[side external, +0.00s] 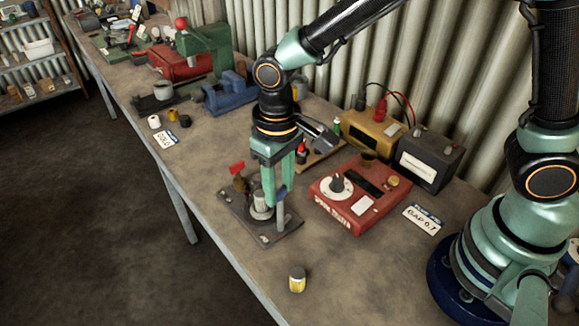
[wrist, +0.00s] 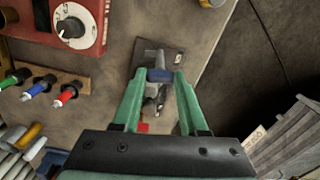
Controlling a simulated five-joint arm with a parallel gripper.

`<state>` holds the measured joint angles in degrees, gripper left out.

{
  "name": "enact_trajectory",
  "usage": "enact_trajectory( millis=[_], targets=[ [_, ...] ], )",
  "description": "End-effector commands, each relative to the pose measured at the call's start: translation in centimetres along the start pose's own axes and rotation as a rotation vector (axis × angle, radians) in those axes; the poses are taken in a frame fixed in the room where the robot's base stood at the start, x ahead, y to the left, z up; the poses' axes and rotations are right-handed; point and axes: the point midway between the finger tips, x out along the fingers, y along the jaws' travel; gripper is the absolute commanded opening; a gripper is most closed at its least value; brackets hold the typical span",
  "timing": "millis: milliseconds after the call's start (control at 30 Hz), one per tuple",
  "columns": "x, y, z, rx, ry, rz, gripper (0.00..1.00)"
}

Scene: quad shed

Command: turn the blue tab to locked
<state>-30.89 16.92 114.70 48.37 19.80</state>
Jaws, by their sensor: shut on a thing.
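The blue tab (wrist: 159,75) shows in the wrist view between my fingertips, on a small metal fixture. My gripper (wrist: 160,78) is shut on it, one green finger on each side. In the side external view my gripper (side external: 275,199) points down over the fixture, whose dark base plate (side external: 284,237) lies flat on the bench. The plate also shows in the wrist view (wrist: 174,57). In the side view my fingers mostly hide the tab. I cannot read any locked marking.
A red tester box (side external: 340,208) with a dial stands close to the right. A blue vise (side external: 229,93) and a red toolbox (side external: 180,62) stand farther back. A rack of coloured drivers (wrist: 42,88) is at left in the wrist view.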

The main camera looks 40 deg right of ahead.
Motion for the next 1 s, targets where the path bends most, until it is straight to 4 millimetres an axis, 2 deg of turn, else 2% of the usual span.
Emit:
enact_trajectory(
  millis=[267, 1000],
  targets=[
    [-0.06, 0.02, -0.03, -0.133, 0.000, 0.000, 0.00],
    [-0.10, 0.01, -0.05, -0.820, 0.001, 0.000, 0.00]
  ],
)
